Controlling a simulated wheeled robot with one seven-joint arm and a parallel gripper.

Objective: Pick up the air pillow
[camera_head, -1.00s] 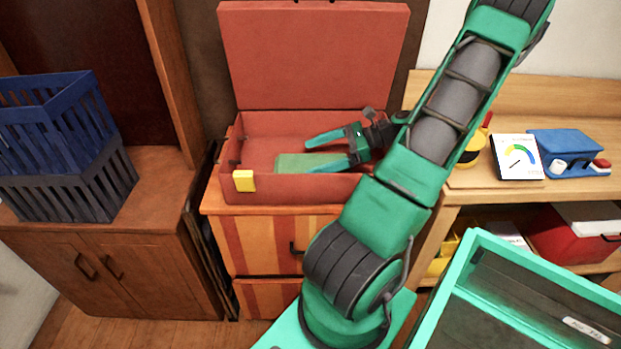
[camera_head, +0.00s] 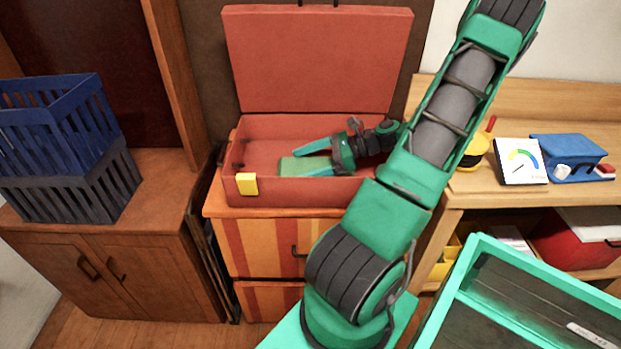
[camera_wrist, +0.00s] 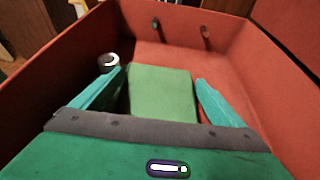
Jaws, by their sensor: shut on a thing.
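The air pillow (camera_head: 300,167) is a light green, flat, roughly rectangular piece inside the open red case. In the wrist view the pillow (camera_wrist: 162,92) lies between the two teal fingers of my gripper (camera_wrist: 159,76). In the head view my gripper (camera_head: 302,160) reaches into the case from the right and is shut on the pillow. The pillow is low in the case, and I cannot tell whether it touches the floor. Its near lower part is hidden by the case's front wall and my gripper.
The red case (camera_head: 300,193) has its lid (camera_head: 315,60) raised behind and a yellow latch (camera_head: 246,184) in front. It stands on a striped drawer cabinet (camera_head: 270,245). Stacked crates (camera_head: 70,185) stand left; a wooden shelf unit (camera_head: 480,195) stands right.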

